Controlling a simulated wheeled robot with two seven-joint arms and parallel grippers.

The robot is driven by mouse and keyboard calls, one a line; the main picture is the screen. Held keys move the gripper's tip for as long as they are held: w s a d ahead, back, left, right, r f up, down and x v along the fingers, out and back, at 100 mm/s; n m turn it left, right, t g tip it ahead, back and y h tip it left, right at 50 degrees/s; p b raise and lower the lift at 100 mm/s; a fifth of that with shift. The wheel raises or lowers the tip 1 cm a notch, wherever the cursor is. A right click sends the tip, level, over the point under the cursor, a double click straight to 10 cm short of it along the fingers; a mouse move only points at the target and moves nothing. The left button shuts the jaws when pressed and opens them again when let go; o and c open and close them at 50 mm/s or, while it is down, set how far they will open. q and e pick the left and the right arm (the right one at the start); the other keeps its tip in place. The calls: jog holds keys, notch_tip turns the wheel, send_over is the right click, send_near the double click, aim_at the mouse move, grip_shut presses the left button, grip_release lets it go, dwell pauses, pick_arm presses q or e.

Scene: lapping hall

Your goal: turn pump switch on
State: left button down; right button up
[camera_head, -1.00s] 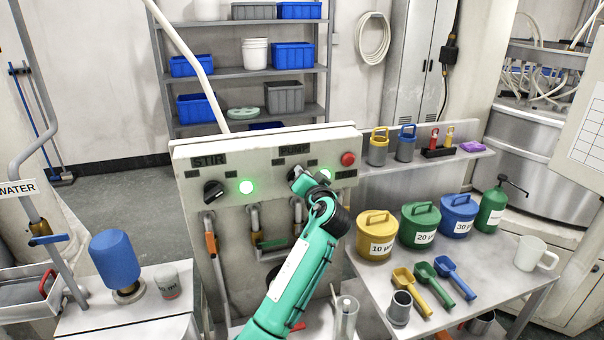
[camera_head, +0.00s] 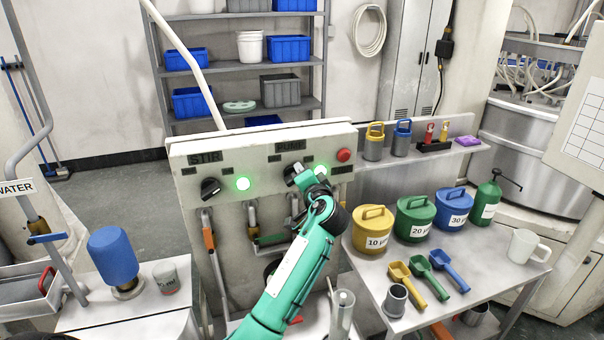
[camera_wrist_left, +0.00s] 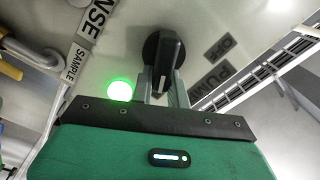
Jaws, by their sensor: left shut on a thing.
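The pump switch is a black rotary knob (camera_head: 292,172) under the PUMP label on the pale panel (camera_head: 270,150). In the left wrist view the knob (camera_wrist_left: 164,54) stands between the two fingers of my left gripper (camera_wrist_left: 163,88). In the head view my left gripper (camera_head: 304,182) is at the knob and partly covers it; it is shut on it. A lit green lamp (camera_head: 321,170) shows right of the switch and glows in the left wrist view (camera_wrist_left: 120,90). My right gripper is out of view.
The STIR knob (camera_head: 210,188) and its lit green lamp (camera_head: 243,183) are at the panel's left. A red button (camera_head: 344,154) is at its right. Pipes and valve handles (camera_head: 209,239) hang below.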

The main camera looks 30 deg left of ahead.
pick_arm(q)
jog(key=c, duration=1.4)
grip_release()
jog(key=shift+o, duration=0.2)
jog(key=shift+d, duration=0.1)
